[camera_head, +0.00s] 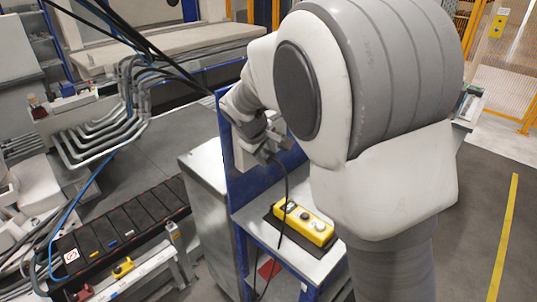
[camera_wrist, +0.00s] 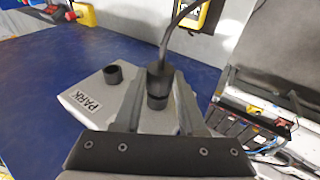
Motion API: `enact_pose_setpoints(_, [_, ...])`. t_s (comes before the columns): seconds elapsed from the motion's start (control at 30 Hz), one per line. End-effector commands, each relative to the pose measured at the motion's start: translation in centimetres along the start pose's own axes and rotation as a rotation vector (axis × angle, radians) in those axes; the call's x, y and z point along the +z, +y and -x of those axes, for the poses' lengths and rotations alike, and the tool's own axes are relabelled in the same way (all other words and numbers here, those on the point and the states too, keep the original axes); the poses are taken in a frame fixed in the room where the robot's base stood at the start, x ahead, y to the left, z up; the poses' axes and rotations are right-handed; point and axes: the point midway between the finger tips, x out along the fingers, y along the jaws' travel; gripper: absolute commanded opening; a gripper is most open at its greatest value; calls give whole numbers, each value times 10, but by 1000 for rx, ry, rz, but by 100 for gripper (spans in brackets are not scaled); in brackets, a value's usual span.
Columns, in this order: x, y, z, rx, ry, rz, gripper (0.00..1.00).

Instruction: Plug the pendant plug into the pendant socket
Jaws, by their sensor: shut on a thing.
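The pendant plug (camera_wrist: 158,76) is black, with a dark cable rising from its top in the wrist view. My gripper (camera_wrist: 160,97) is shut on it, with grey fingers on either side. A black round socket or collar (camera_wrist: 157,102) shows directly below the plug on a grey box (camera_wrist: 140,112); I cannot tell whether the plug touches or enters it. Another black round socket (camera_wrist: 113,75) stands open and empty to the left, near a "PARK" label. In the head view my gripper (camera_head: 262,150) is at the blue panel, and its fingertips are partly hidden.
The yellow pendant (camera_head: 303,222) lies on a shelf below the blue panel (camera_head: 238,165), and the cable hangs past it. A metal cabinet (camera_head: 207,185) stands to the left. A dark conveyor (camera_head: 125,220) and cable conduits lie further left. Open floor lies at the right.

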Motion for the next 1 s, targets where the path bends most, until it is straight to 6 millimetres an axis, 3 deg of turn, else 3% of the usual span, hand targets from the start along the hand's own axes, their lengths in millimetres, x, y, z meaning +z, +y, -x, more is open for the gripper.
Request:
enact_pose_setpoints(0.37, [-10, 0, -2, 0, 1, 0, 0])
enact_pose_setpoints(0.4, [-9, 0, -2, 0, 1, 0, 47])
enact_pose_setpoints(0.57, [-9, 0, -2, 0, 1, 0, 75])
enact_pose_setpoints(0.87, [-9, 0, -1, 0, 0, 0, 75])
enact_pose_setpoints(1.0, [-9, 0, 10, 0, 2, -1, 75])
